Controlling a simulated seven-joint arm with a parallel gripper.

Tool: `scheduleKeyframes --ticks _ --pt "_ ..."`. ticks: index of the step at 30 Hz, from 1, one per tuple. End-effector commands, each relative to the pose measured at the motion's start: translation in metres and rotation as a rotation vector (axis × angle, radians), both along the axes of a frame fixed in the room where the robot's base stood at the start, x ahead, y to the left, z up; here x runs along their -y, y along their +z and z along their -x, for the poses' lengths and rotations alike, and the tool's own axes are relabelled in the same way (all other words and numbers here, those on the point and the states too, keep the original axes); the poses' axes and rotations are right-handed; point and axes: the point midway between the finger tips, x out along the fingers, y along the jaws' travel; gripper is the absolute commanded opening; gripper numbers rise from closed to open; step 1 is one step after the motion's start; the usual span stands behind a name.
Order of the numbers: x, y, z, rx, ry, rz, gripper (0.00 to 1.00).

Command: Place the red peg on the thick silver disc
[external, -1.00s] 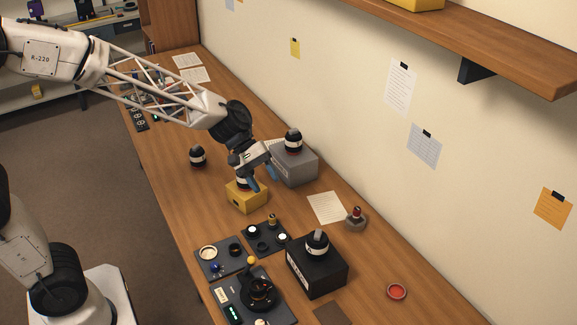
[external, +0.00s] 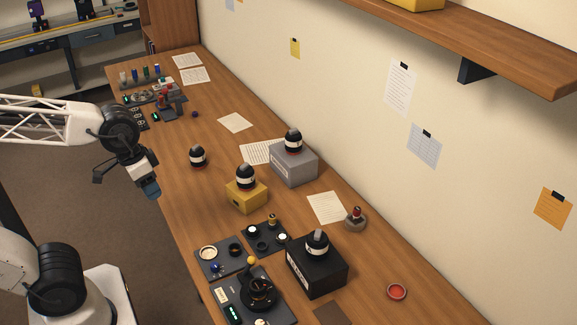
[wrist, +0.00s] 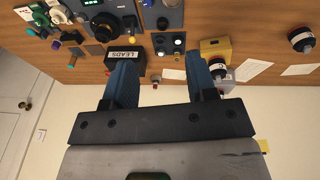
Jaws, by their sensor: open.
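My gripper (external: 152,188) hangs at the left edge of the table, over the floor side, with its blue fingers pointing down. In the wrist view its two fingers (wrist: 162,80) are spread apart with nothing between them. I cannot single out the red peg with certainty: a small dark red piece (external: 357,211) stands on a grey disc-like base (external: 355,223) near the wall. Small reddish parts (external: 163,101) also show at the table's far end, too small to name. I cannot tell which thing is the thick silver disc.
Black-domed pieces sit on a yellow box (external: 247,199), a grey box (external: 295,167) and the bare table. A black box (external: 316,267), dark panels (external: 222,258) and a red dish (external: 397,291) fill the near end. The table middle beyond the yellow box is mostly clear.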

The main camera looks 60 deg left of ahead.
Motion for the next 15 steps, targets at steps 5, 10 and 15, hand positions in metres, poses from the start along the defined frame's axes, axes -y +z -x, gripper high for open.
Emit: scheduleKeyframes --ticks 5,10,15 --pt "-0.009 0.0 0.021 0.028 -0.07 -0.078 0.52" --pt "-0.012 -0.001 0.026 0.034 -0.086 -0.099 0.52" --pt "-0.012 -0.001 0.026 0.034 -0.086 -0.098 0.52"
